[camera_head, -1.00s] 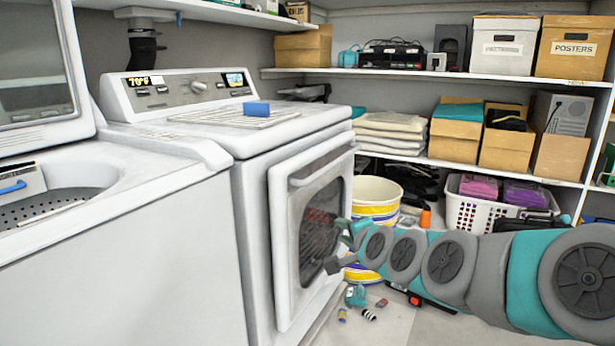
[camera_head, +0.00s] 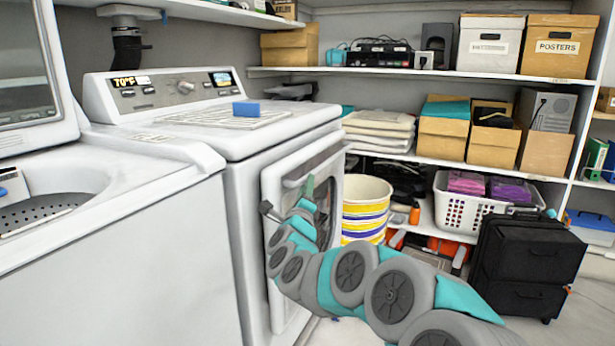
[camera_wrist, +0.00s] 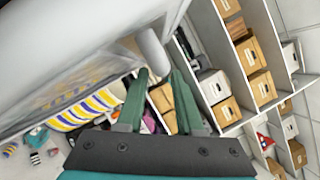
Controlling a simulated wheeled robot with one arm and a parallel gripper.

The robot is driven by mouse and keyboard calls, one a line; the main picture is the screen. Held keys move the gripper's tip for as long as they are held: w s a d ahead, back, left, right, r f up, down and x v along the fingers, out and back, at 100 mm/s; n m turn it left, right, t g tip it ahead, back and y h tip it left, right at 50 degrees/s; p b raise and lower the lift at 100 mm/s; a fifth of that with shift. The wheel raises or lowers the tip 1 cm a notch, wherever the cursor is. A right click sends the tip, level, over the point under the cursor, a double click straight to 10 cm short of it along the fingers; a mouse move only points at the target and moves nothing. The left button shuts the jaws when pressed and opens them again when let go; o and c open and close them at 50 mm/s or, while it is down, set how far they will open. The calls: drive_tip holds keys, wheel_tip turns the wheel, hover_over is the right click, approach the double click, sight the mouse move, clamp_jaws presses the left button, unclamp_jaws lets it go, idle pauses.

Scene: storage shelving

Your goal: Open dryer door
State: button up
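The white dryer (camera_head: 245,240) stands left of centre in the head view. Its door (camera_head: 275,187) stands slightly proud of the front; I cannot tell whether it is closed or a little ajar. The door handle (camera_head: 312,163) is a bar along the door's top. My gripper (camera_head: 308,187) is in front of the upper door, near the handle, and my arm covers much of the glass. In the wrist view my gripper's (camera_wrist: 161,74) green fingers are apart, with the end of a white bar, apparently the handle (camera_wrist: 153,48), at the gap between their tips. Contact is unclear.
A washer (camera_head: 110,260) with its lid up stands left of the dryer. A striped bucket (camera_head: 366,205) stands close right of the door. Shelves (camera_head: 400,73) with boxes line the back. A black case (camera_head: 525,265) stands on the floor at right.

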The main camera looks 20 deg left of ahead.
drive_tip(key=shift+p+x, duration=0.35)
drive_tip(key=shift+x, duration=2.2)
clamp_jaws()
drive_tip(key=shift+f, duration=0.1)
